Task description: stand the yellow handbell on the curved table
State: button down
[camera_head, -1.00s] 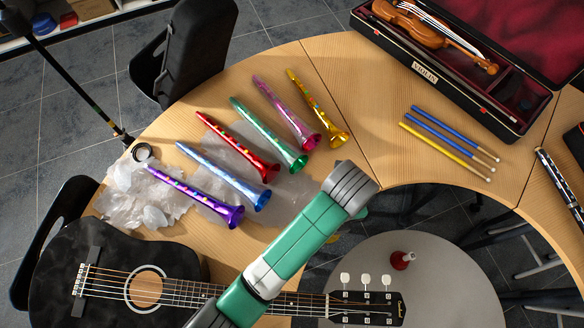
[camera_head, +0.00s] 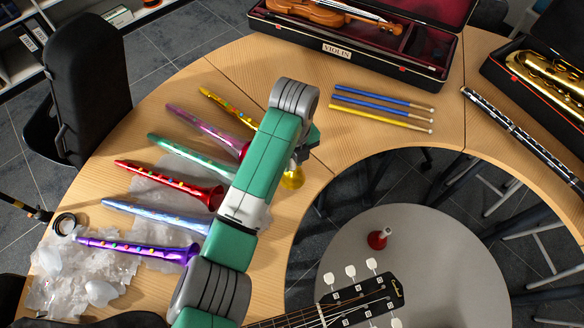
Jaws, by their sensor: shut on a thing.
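The yellow handbell (camera_head: 293,178) shows only its rounded yellow bell end, just below my gripper, with its upper part hidden by my gripper and arm. My gripper (camera_head: 298,160) is shut on it; its fingers are mostly hidden. The bell end hangs downward over the curved wooden table (camera_head: 310,190), near that table's inner edge. I cannot tell whether it touches the tabletop.
Several coloured toy horns, such as the red one (camera_head: 175,185), lie on the left. Drumsticks (camera_head: 382,108) and a violin case (camera_head: 350,50) lie behind. A red handbell (camera_head: 379,239) stands on the round grey table (camera_head: 440,260). A guitar headstock (camera_head: 362,300) juts in at the front.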

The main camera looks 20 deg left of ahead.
aim_at(292, 168)
notch_tip(292, 168, down, 4)
jog(key=shift+s+r+b, duration=0.1)
jog(key=shift+r+b, duration=0.1)
jog(key=shift+b, duration=0.55)
jog(key=shift+r, duration=0.1)
jog(key=c, duration=1.2)
grip_release()
jog(key=r+p, duration=0.1)
jog(key=r, duration=0.3)
jog(key=r+p, duration=0.1)
jog(key=r, duration=0.3)
jog(key=r+p, duration=0.2)
jog(key=r, duration=0.2)
jog(key=shift+w, duration=0.25)
